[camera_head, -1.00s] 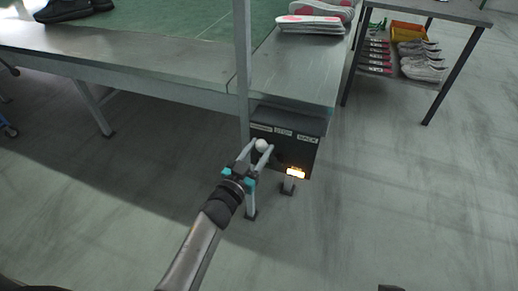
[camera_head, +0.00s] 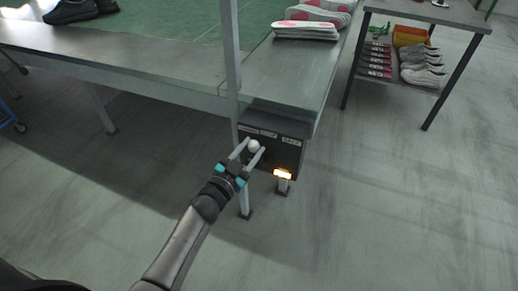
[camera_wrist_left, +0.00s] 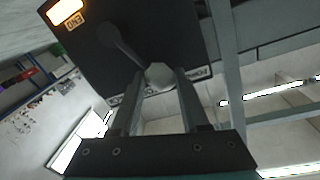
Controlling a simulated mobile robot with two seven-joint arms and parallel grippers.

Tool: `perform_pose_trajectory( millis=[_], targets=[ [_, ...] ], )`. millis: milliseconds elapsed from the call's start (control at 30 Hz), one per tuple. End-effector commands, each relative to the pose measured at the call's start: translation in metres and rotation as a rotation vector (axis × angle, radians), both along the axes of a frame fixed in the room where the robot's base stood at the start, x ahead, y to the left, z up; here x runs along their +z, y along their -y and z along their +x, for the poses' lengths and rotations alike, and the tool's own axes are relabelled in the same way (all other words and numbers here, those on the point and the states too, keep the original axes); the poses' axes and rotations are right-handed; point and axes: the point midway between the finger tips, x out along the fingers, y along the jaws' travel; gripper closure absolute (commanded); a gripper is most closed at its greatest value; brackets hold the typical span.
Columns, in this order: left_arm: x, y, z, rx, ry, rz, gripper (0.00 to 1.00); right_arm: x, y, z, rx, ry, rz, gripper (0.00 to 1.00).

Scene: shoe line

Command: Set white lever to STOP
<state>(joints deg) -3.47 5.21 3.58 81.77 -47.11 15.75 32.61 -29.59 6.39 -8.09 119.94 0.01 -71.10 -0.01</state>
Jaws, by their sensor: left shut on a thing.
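The white lever (camera_head: 254,146) has a round white knob and sits on the front of a dark control box (camera_head: 286,157). The box has a row of three labels along its top; the middle one (camera_head: 269,134) seems to read STOP. The knob is below the left part of this row, between the left and middle labels. My left gripper (camera_head: 252,149) is shut on the knob, one finger on each side. In the left wrist view the knob (camera_wrist_left: 158,75) shows between the fingertips, with the dark lever arm running to the box. My right gripper is out of view.
The box hangs under the corner of a metal worktable (camera_head: 290,75), beside an upright post (camera_head: 231,60). An orange lamp (camera_head: 283,174) glows on the box. Insoles (camera_head: 305,31) lie on the table. A shelf table (camera_head: 445,13) with shoes stands right. The floor at right is clear.

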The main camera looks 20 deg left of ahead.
Motion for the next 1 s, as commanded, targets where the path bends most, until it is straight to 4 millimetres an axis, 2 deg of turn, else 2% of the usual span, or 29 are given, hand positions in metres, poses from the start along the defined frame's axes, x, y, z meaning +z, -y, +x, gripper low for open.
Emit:
perform_pose_trajectory(
  millis=[200, 400, 700, 1000],
  targets=[
    [0.006, 0.012, -0.001, -0.003, 0.003, 0.172, 1.00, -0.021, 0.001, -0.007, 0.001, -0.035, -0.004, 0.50],
    [0.007, 0.021, -0.001, -0.002, 0.008, 0.308, 1.00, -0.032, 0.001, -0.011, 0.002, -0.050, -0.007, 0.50],
    [0.007, 0.029, -0.001, -0.001, 0.012, 0.429, 1.00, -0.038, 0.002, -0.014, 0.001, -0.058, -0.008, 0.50],
    [0.007, 0.031, -0.002, 0.000, 0.012, 0.457, 1.00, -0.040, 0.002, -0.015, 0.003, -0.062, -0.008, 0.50]
  ],
)
